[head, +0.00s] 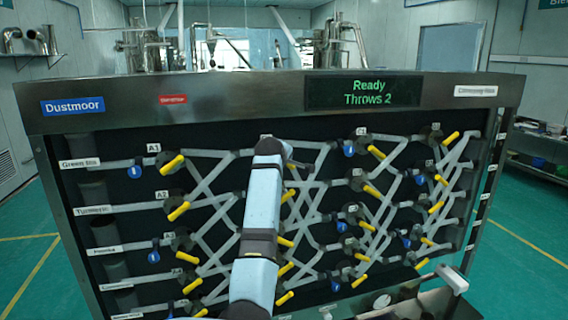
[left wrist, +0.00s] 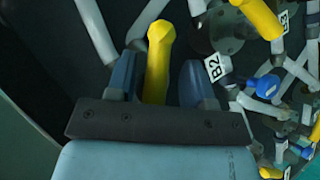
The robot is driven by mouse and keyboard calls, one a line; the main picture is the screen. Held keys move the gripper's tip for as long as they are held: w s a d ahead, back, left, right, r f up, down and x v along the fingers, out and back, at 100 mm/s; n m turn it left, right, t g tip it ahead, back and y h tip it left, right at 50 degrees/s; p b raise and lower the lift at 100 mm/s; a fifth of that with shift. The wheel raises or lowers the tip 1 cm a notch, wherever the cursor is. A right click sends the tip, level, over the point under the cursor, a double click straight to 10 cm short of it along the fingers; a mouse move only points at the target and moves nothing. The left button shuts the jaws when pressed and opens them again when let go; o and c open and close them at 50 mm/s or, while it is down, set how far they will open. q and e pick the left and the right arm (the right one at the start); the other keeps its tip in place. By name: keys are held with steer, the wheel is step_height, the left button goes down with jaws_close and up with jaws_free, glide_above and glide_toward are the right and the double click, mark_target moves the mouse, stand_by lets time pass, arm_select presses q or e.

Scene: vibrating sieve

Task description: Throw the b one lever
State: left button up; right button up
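The upright lever panel (head: 110,115) fills the head view, with rows of yellow-handled levers. My left arm reaches up to its top middle, where the B-column top label is mostly hidden. In the left wrist view a yellow lever handle (left wrist: 157,62) stands between the two blue fingers of my left gripper (left wrist: 158,82). Gaps show on both sides of the handle, so the fingers look open around it. The B2 label (left wrist: 212,67) and its yellow lever (left wrist: 258,18) are just to the right, so the handle between the fingers appears to be B1. My right gripper is not in view.
The panel display (head: 362,94) reads "Ready" and "Throws 2". Neighbouring levers A1 (head: 173,164) and C1 (head: 376,152) stand at either side. Grey pipes and blue tags (head: 348,148) crowd the panel face. Green floor (head: 30,260) is open at left.

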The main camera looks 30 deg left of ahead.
arm_select(q)
steer(key=shift+d+r, duration=0.1)
stand_by(0.3)
steer(key=b+v, duration=0.3)
steer(key=v, duration=1)
steer(key=shift+s+r, duration=0.25)
steer(key=shift+s, duration=0.05)
